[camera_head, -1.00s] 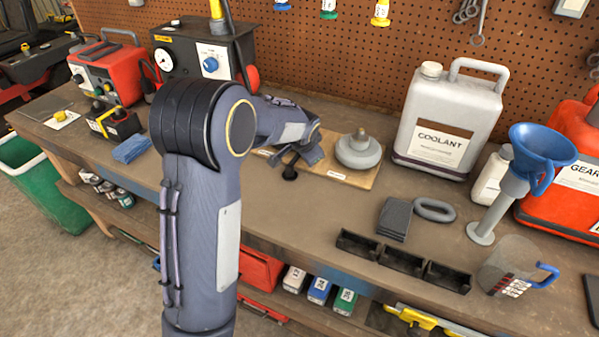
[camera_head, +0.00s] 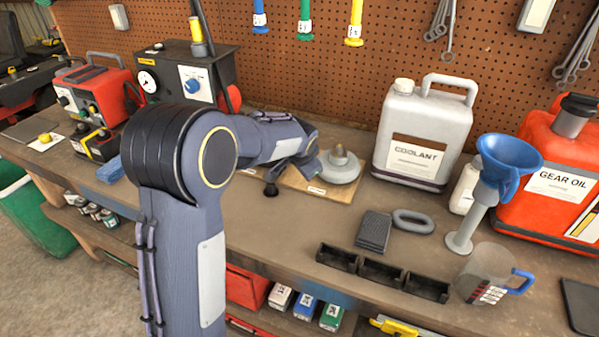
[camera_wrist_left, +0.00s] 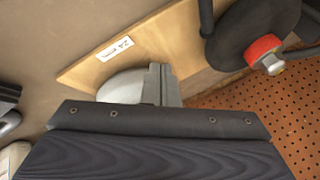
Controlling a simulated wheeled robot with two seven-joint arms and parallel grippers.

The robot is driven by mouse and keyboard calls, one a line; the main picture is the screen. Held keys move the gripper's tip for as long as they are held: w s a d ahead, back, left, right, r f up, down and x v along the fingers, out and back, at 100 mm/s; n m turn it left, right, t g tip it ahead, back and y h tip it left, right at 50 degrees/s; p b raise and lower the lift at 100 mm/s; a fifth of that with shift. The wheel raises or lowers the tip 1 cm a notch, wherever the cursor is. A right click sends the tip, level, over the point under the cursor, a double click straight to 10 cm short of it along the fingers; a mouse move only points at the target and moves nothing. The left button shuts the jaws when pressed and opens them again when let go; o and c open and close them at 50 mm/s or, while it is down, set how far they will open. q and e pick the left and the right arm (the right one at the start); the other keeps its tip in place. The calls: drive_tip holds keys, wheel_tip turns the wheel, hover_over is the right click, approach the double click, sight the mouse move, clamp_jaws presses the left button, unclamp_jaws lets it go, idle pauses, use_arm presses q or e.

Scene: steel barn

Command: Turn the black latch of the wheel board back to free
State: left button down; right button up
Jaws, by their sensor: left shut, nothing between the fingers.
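The wheel board (camera_head: 335,191) is a light wooden board on the bench with a small label on its front edge. A black round knob (camera_head: 271,190) at the board's left front may be the latch; my arm hides much of that end. My right gripper is out of view.
A coolant jug (camera_head: 425,135) stands behind and right of the board. A blue funnel (camera_head: 508,160), small black trays (camera_head: 382,272) and a clear jug (camera_head: 487,275) are farther right. A black gauge box (camera_head: 185,75) stands behind my arm.

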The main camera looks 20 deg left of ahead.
use_arm(q)
drive_tip(key=s+d+r, duration=0.2)
drive_tip(key=d+r, duration=0.1)
drive_tip(key=r, duration=0.2)
drive_tip(key=shift+s+r, duration=0.15)
drive_tip(key=shift+r, duration=0.2)
drive_tip(key=s+d+f+n+h, duration=0.1)
drive_tip(key=s+d+n+h, duration=0.1)
drive_tip(key=s, duration=1.5)
drive_tip(key=s+d+f+n+g+h, duration=0.1)
drive_tip(key=s+d+n+h, duration=0.2)
drive_tip(key=s, duration=1.3)
drive_tip(key=shift+s+n+h+p, duration=0.35)
drive_tip(key=shift+n+h+p, duration=0.1)
drive_tip(key=shift+n, duration=0.65)
